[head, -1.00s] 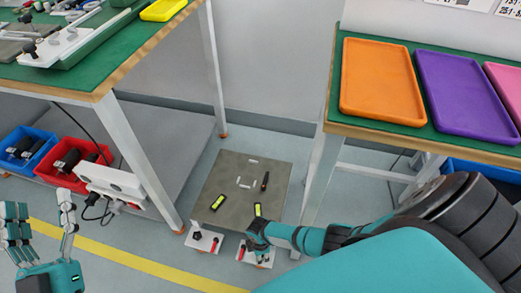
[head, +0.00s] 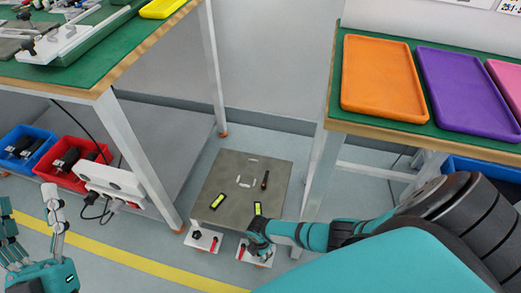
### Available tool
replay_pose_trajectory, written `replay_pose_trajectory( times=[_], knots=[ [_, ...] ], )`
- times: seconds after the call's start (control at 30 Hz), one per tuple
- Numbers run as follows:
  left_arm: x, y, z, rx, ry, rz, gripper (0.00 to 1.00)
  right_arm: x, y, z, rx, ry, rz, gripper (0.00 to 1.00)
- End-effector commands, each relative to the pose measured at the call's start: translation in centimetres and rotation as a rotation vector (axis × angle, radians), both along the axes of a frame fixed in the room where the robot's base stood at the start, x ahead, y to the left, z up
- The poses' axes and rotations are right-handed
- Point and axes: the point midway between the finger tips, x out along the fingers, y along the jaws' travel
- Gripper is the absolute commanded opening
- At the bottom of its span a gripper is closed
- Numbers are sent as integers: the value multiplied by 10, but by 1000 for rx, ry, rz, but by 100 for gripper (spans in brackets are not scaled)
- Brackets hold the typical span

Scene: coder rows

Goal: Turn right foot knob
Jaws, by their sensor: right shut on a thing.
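A low grey platform (head: 238,180) stands on the floor between the two benches. At its front edge are two white feet. The left foot (head: 203,240) shows a black knob (head: 196,236) and a red lever (head: 214,243). The right foot (head: 246,255) shows a red lever (head: 241,251); its knob is hidden under my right gripper. My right gripper (head: 259,246) is low at the right foot, shut on the knob there. My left gripper (head: 30,228) is at the lower left, open and empty, far from the platform.
A green-topped bench (head: 60,82) stands at left, with blue (head: 27,148) and red (head: 70,165) bins below. A bench with orange (head: 379,80) and purple (head: 466,92) trays is at right. Two yellow-green levels (head: 218,201) and a dark tool (head: 265,180) lie on the platform.

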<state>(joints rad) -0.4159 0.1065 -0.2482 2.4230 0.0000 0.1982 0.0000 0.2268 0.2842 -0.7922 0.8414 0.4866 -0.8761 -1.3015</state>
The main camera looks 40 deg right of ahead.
Motion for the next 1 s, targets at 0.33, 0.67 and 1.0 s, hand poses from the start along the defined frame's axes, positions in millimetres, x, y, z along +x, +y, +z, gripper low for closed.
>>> replay_pose_trajectory(
  times=[0.33,0.67,1.0],
  knots=[
    [0,0,1,-1,1,-1,58,5,5,3,10,-9,1,34],
    [1,-1,0,0,4,-1,58,2,2,1,4,-3,0,58],
    [1,0,0,-1,1,-1,58,1,0,12,2,-3,0,58]
  ],
)
